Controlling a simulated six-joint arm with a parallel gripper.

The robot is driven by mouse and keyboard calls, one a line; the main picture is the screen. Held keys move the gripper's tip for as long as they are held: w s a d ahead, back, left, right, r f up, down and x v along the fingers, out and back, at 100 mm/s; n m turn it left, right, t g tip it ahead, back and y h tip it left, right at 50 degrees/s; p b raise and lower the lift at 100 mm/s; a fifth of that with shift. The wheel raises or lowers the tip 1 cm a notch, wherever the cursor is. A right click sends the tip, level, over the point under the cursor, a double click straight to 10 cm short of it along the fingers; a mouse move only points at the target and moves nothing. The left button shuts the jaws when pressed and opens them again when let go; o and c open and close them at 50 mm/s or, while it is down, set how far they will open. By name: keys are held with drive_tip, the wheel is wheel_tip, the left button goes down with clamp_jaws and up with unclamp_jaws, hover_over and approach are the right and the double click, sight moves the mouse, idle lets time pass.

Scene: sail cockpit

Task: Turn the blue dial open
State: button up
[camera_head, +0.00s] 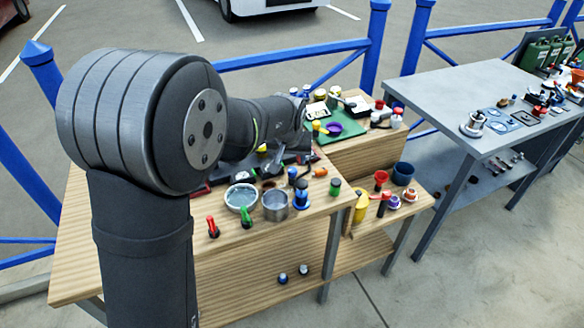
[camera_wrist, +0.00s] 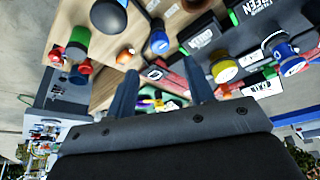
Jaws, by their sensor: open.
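My gripper (camera_wrist: 160,76) is open in the wrist view, with its two dark fingers spread and nothing seen between their tips. A round blue knob (camera_wrist: 160,43) sits on the wooden surface just beyond the fingertips, apart from them. A second blue dial (camera_wrist: 289,60) with a white mark is on a dark panel to the right, outside the fingers. I cannot tell which is the task's dial, nor its setting. In the head view a blue-topped fitting (camera_head: 302,188) stands on the wooden bench, and my arm hides part of the bench behind it.
A yellow knob (camera_wrist: 225,70) is close to the right finger. In the head view a metal cup (camera_head: 276,205), a round dish (camera_head: 241,196) and several levers crowd the wooden bench (camera_head: 170,240). A grey table (camera_head: 440,90) stands to the right.

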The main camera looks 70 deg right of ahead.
sight(292, 170)
drive_tip(key=x, duration=0.7)
drive_tip(key=shift+d+f, duration=0.15)
drive_tip(key=shift+f, duration=0.1)
drive_tip(key=c, duration=1)
